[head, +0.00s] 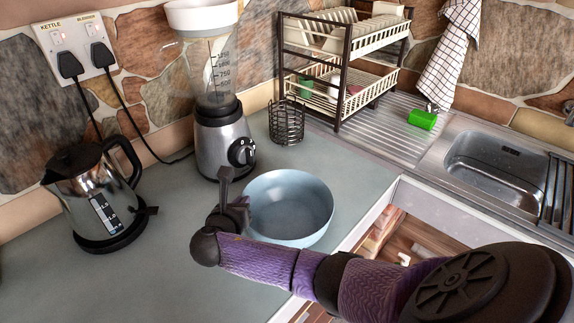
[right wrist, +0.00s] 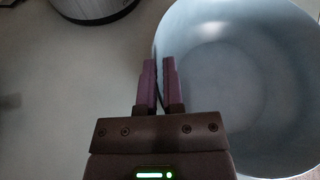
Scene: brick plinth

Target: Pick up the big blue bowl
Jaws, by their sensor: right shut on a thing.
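The big blue bowl (head: 293,203) is pale blue and upright at the counter's front edge, below the blender. I cannot tell whether its base is touching the counter. My right gripper (head: 243,207) is at the bowl's left side, shut on its rim. In the right wrist view the two purple fingers (right wrist: 160,66) pinch the rim, and the empty inside of the bowl (right wrist: 240,90) fills the right half. My left gripper is not in view.
A blender (head: 222,140) stands behind the bowl, with a black wire holder (head: 286,122) beside it. A kettle (head: 97,200) stands at left. A dish rack (head: 345,60), a green cup (head: 422,119) and a sink (head: 495,160) are at right. The counter between kettle and bowl is clear.

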